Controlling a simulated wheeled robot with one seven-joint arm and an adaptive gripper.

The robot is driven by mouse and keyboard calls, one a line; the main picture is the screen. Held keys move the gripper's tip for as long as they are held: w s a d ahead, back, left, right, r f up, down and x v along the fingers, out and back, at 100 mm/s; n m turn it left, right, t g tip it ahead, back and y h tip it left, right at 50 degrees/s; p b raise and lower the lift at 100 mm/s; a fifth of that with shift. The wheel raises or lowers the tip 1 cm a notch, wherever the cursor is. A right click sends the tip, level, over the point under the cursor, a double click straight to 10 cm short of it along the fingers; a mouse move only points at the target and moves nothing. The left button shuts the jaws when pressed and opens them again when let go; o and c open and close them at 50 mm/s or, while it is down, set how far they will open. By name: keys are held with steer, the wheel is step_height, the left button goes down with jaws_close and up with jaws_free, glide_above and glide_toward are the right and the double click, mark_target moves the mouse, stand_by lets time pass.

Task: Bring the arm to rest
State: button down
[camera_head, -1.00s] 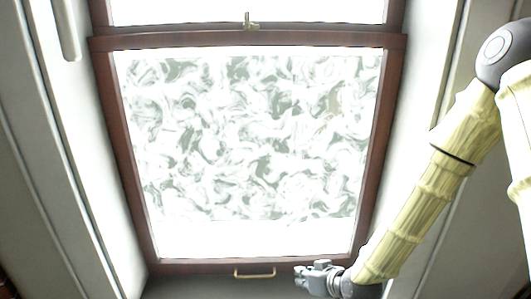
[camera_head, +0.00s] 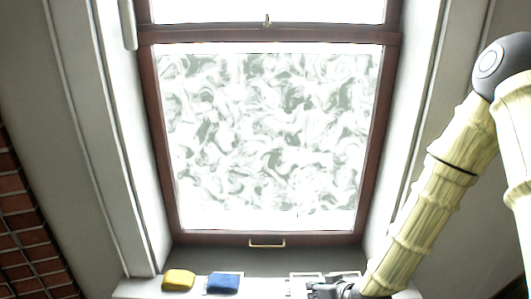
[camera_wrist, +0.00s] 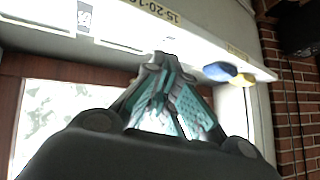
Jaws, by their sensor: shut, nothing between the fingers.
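My gripper (camera_head: 312,290) is at the bottom of the head view, low in front of the window, above or beside the pale sill (camera_head: 140,289). My arm in its yellowish cover comes down from the right to it. In the wrist view the teal-padded fingers of my gripper (camera_wrist: 163,58) come together at the tips, with nothing between them. The tips are near the edge of the pale sill in that view; I cannot tell whether they touch it.
A yellow item (camera_head: 178,280) and a blue item (camera_head: 224,284) lie on the sill, left of my gripper. A brown-framed window (camera_head: 265,140) with a brass handle (camera_head: 267,243) is behind. Brick wall (camera_head: 22,235) is at the left. Yellow labels (camera_wrist: 160,10) mark the sill edge.

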steer(key=s+d+f+m+g+h, duration=0.1)
steer(key=s+d+f+g, duration=0.1)
steer(key=s+f, duration=0.5)
steer(key=s+d+f+m+g+h, duration=0.1)
steer(key=s+d+f+g+h, duration=0.1)
steer(key=s+f, duration=0.6)
steer(key=s+d+f+m+g+h, duration=0.1)
steer(key=s+d+f+g, duration=0.2)
steer(key=s, duration=1.3)
step_height(320, 180, down, 5)
steer(key=shift+s+d+f+m+g+h, duration=0.15)
steer(key=shift+d+m+g+h, duration=0.25)
steer(key=shift+d, duration=0.7)
